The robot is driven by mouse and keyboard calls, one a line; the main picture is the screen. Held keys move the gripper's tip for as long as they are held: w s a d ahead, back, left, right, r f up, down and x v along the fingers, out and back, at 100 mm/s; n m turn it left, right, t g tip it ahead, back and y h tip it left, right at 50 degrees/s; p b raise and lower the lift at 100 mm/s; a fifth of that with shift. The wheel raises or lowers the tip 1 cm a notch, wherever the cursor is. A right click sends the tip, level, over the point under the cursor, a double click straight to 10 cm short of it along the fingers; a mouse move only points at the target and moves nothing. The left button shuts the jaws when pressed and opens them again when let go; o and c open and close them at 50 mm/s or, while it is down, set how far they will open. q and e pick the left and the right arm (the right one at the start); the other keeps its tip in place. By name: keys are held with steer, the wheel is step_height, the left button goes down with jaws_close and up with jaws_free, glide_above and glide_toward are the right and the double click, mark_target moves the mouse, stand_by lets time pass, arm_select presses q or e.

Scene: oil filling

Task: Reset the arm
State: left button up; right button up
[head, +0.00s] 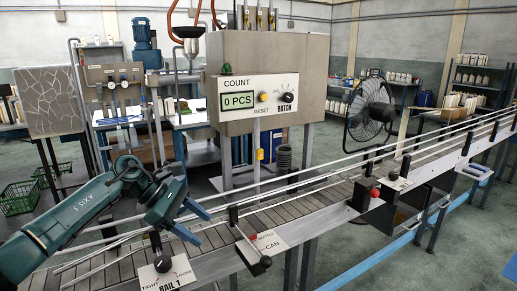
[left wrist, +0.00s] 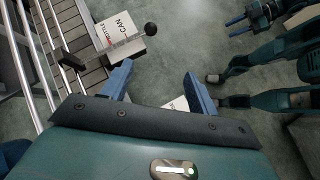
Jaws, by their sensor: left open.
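My left arm comes in from the left in the head view, and its dark green gripper (head: 196,220) hangs over the near side of the conveyor (head: 330,197). In the left wrist view its two blue fingers (left wrist: 158,78) are spread apart with nothing between them. A black-knobbed lever beside the BOTTLE/CAN plate (head: 268,243) stands to the right of the gripper; it also shows ahead of the fingers in the wrist view. My right gripper (left wrist: 240,25) shows at the top right of the wrist view, too small to judge its jaws.
The RAIL 1 knob (head: 162,264) sits on the conveyor's near edge below the gripper. Metal guide rails run along the belt. The grey COUNT machine (head: 265,60) stands behind it. Open floor (head: 430,245) lies at the right.

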arm_select(q)
steer(key=s+d+r+n+t+h, duration=0.25)
steer(key=d+n+t+h, duration=0.4)
steer(key=d, duration=0.65)
steer(key=s+a+f+m+t+y, duration=0.4)
steer(key=a+f+m+y, duration=0.25)
steer(key=m, duration=1.05)
steer(key=s+a+f+m+t+y, duration=0.4)
steer(key=a+f+m+y, duration=0.3)
steer(key=m, duration=1)
steer(key=s+a+f+n+g+y, duration=0.1)
steer(key=s+f+n+g, duration=0.25)
steer(key=s, duration=0.45)
steer(key=s+a+f+n+g, duration=0.2)
steer(key=s+f+n+g, duration=0.15)
steer(key=s, duration=0.45)
steer(key=s+a+f+n+g+y, duration=0.1)
steer(key=s+f+n+g, duration=0.2)
steer(key=s, duration=0.5)
steer(key=w+d+f+m+t+h, duration=0.1)
steer(key=w+d+f+t, duration=0.3)
steer(key=f, duration=0.5)
steer(key=shift+w+d+f+t+h, duration=0.25)
steer(key=shift+w+d+t+h, duration=0.25)
steer(key=shift+h, duration=0.3)
